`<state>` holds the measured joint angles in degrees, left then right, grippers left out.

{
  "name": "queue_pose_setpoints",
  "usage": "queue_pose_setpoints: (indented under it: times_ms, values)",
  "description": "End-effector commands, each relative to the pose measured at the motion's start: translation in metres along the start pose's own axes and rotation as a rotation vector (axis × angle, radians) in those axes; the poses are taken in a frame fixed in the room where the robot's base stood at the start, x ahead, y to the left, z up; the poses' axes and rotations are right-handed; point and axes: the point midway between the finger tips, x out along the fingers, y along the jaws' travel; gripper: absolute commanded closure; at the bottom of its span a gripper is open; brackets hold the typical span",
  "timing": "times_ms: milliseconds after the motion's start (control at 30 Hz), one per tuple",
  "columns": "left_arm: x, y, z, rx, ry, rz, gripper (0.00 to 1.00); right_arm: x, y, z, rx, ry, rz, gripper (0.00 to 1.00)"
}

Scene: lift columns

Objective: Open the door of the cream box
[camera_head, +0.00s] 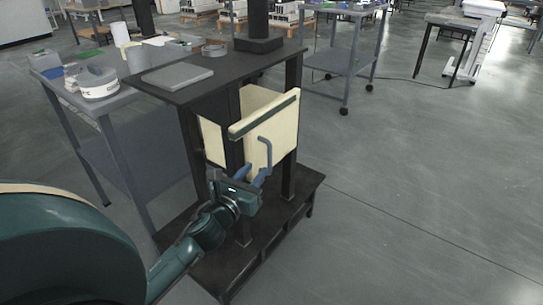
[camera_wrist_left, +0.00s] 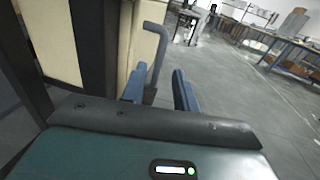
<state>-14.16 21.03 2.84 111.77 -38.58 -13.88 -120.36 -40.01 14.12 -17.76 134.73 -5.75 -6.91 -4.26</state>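The cream box (camera_head: 212,138) sits within the black stand, below its top, partly hidden by a black post. A cream panel with a dark strip along its upper edge (camera_head: 284,132) faces outward; I cannot tell how far the door stands open. A blue-grey bar handle (camera_head: 266,147) is on this panel, and it also shows in the left wrist view (camera_wrist_left: 159,48). My left gripper (camera_head: 256,174) is at the handle's lower end. Its blue fingers (camera_wrist_left: 160,91) are apart, with the bar beside the left finger; contact is unclear. My right gripper is out of view.
The black stand (camera_head: 222,87) carries a grey slab (camera_head: 178,77) and has a low base shelf (camera_head: 275,238). A grey table (camera_head: 115,104) with containers stands to the left. A grey cart (camera_head: 345,60) is behind. The floor at right is clear.

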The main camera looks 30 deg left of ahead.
Motion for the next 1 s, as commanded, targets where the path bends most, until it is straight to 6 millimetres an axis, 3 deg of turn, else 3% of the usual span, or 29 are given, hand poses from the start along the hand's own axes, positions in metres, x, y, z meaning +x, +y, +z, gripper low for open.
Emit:
queue_pose_setpoints:
  times_ms: [200,400,600,867,1000]
  values:
    - [0.047,0.000,-0.001,-0.001,-0.002,0.001,0.70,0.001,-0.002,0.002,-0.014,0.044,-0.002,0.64]
    - [0.076,0.000,-0.001,0.000,-0.001,0.001,0.70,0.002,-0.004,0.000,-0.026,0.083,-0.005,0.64]
    - [0.089,0.000,-0.001,-0.001,0.002,0.000,0.70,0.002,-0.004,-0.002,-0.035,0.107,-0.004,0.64]
    - [0.090,0.000,-0.001,-0.001,0.002,0.000,0.70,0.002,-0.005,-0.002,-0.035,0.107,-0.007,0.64]
    - [0.090,0.000,-0.001,-0.002,0.002,0.000,0.80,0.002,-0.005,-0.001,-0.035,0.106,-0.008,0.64]
